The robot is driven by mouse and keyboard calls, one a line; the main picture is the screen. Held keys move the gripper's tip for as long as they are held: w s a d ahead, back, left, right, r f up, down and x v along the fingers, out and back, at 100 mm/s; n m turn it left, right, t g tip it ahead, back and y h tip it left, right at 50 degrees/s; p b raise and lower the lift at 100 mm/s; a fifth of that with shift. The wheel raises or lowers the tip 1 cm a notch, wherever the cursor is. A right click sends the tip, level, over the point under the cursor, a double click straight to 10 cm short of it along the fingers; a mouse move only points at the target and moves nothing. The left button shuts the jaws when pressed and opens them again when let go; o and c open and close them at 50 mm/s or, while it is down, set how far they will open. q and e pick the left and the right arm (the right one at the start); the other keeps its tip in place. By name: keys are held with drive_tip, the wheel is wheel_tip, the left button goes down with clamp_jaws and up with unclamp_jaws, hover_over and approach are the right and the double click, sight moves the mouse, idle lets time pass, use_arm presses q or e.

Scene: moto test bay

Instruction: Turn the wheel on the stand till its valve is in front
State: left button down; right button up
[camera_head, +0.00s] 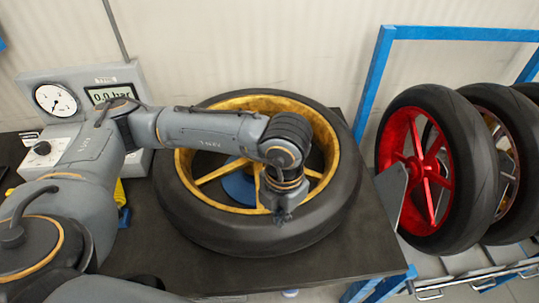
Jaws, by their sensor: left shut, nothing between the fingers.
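The wheel (200,225) has a black tyre and a gold spoked rim. It lies flat on a dark table, and a blue part of the stand (238,186) shows between its spokes. My left arm reaches in from the left across the wheel. My left gripper (283,216) points down over the near side of the gold rim and is shut and empty. I cannot tell whether it touches the rim or a spoke. I cannot make out the valve; the arm covers part of the rim. My right gripper is not in view.
A gauge unit (75,100) with a dial and a display reading 0.0 bar stands at the back left. A blue rack (371,85) at the right holds a red-rimmed wheel (455,180) and other wheels. The table (240,275) is bare in front of the wheel.

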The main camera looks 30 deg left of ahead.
sight(229, 224)
use_arm(q)
drive_tip(key=shift+s+a, duration=0.45)
drive_tip(key=shift+a, duration=0.05)
drive_tip(key=shift+s+a+f+b, duration=0.1)
drive_tip(key=shift+s+a+b, duration=0.2)
drive_tip(key=shift+a, duration=0.2)
drive_tip(key=shift+s+a, duration=0.35)
drive_tip(key=shift+a, duration=0.1)
drive_tip(key=shift+s+a+f+b, duration=0.1)
drive_tip(key=shift+s+a+b, duration=0.15)
drive_tip(key=shift+a+b, duration=0.25)
drive_tip(key=shift+s+a+b, duration=0.3)
drive_tip(key=shift+s+a, duration=0.2)
drive_tip(key=shift+a, duration=0.1)
drive_tip(key=shift+s+a, duration=0.1)
drive_tip(key=shift+a, duration=0.2)
drive_tip(key=shift+s+a+b, duration=0.4)
drive_tip(key=shift+s+a, duration=0.1)
drive_tip(key=shift+a, duration=0.35)
drive_tip(key=shift+s+a+b, duration=0.15)
drive_tip(key=shift+a+b, duration=0.15)
drive_tip(key=shift+a, duration=0.3)
drive_tip(key=shift+s+a, duration=0.2)
drive_tip(key=shift+a, duration=0.35)
drive_tip(key=shift+w+r, duration=0.1)
drive_tip(key=shift+r, duration=0.1)
